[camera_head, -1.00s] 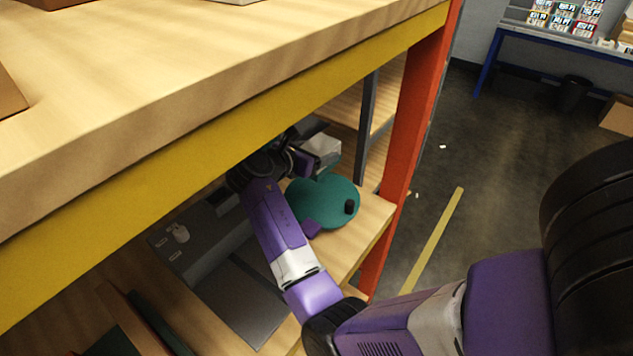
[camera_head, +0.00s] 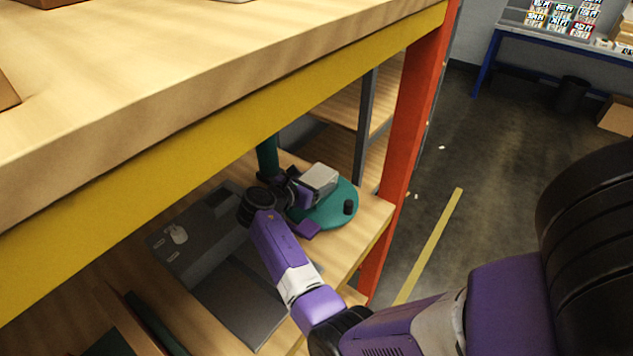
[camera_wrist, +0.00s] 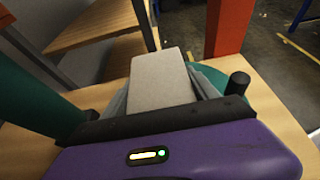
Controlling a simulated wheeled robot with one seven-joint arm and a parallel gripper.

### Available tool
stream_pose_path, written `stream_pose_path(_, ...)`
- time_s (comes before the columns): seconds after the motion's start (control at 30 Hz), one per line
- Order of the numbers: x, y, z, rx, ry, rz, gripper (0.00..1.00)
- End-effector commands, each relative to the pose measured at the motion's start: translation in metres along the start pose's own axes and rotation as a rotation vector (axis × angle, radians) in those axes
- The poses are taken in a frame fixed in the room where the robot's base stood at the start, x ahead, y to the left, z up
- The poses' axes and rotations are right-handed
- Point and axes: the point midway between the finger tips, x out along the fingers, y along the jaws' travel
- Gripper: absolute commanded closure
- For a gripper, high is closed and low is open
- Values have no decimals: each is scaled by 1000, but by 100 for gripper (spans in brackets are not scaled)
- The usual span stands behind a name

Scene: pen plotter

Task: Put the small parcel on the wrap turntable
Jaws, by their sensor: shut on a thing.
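The small parcel (camera_head: 320,178) is a pale grey-white box. My gripper (camera_head: 305,186) is shut on it and holds it over the teal wrap turntable (camera_head: 335,212), which stands on the wooden shelf. In the wrist view the parcel (camera_wrist: 160,80) sits between the fingers, and a bit of the turntable (camera_wrist: 208,72) shows behind and to the right of it. The parcel hides part of the turntable. Whether its underside touches the turntable cannot be told.
A black knob (camera_head: 348,207) stands up at the turntable's right side. A teal post (camera_head: 267,157) rises behind my gripper. A yellow beam (camera_head: 230,135) hangs above, and an orange upright (camera_head: 410,105) stands right. A grey machine (camera_head: 200,235) lies to the left.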

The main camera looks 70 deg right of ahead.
Motion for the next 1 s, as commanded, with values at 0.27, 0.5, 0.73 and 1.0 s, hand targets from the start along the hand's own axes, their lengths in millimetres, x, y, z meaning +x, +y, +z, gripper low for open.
stream_pose_path(0.27,1,0,-2,-1,0,0,14)
stream_pose_path(0.5,1,0,-2,-1,0,0,10)
stream_pose_path(0.73,-6,0,1,1,-1,1,10)
stream_pose_path(1.0,-57,1,0,-1,-1,5,10)
